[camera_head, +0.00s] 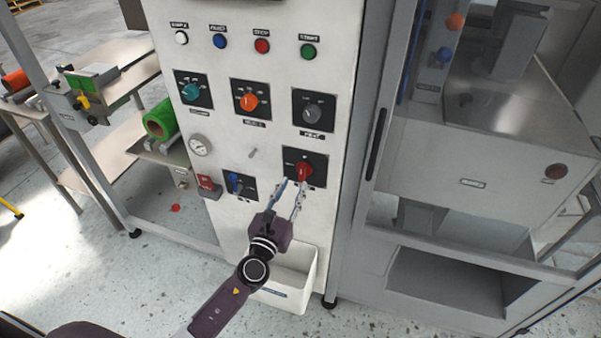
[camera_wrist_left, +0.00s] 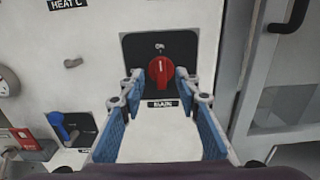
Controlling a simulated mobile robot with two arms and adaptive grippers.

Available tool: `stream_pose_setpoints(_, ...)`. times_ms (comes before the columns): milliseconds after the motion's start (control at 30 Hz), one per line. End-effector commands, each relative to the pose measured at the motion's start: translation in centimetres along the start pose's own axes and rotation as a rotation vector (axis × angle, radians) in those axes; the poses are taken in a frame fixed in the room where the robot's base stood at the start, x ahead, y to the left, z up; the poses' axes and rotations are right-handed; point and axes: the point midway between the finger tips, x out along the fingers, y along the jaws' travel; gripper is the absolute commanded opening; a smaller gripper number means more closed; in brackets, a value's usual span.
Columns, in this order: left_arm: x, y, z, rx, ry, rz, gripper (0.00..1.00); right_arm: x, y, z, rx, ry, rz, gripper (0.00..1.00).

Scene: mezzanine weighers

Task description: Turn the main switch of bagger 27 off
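The main switch is a red rotary knob (camera_head: 304,171) on a black plate at the lower right of the white control panel (camera_head: 262,137). The left wrist view shows the knob (camera_wrist_left: 160,72) with its pointer upright toward the "ON" mark and a "MAIN" label (camera_wrist_left: 163,104) below. My left gripper (camera_head: 293,187) is open and empty in front of the knob. In the left wrist view its blue-padded fingers (camera_wrist_left: 162,84) stand to either side of the knob, with a gap on each side. I cannot tell how far the tips are from the plate. My right gripper is not in view.
Orange (camera_head: 249,102), teal (camera_head: 190,92) and grey (camera_head: 312,113) knobs are above. A white bin (camera_head: 291,270) hangs below; a door handle (camera_head: 377,144) is to the right.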

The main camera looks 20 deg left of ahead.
Motion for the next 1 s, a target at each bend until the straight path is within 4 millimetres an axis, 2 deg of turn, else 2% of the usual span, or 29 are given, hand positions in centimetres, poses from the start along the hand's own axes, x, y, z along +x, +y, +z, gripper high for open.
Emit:
stream_pose_setpoints(100,2.0,-0.1,0.1,-0.001,-0.002,0.000,0.30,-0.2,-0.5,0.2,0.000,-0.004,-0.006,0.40)
stream_pose_setpoints(333,4.8,0.0,0.0,-0.002,0.000,0.000,0.30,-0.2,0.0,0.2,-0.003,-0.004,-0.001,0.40)
stream_pose_setpoints(500,5.5,0.0,0.0,-0.003,0.001,0.000,0.30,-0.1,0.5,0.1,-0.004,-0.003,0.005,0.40)
stream_pose_setpoints(767,5.6,0.0,0.0,-0.004,0.001,0.000,0.30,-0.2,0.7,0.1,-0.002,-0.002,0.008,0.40)
stream_pose_setpoints(1000,5.6,0.0,-0.1,-0.005,0.001,0.000,0.05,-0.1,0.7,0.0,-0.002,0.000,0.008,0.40)
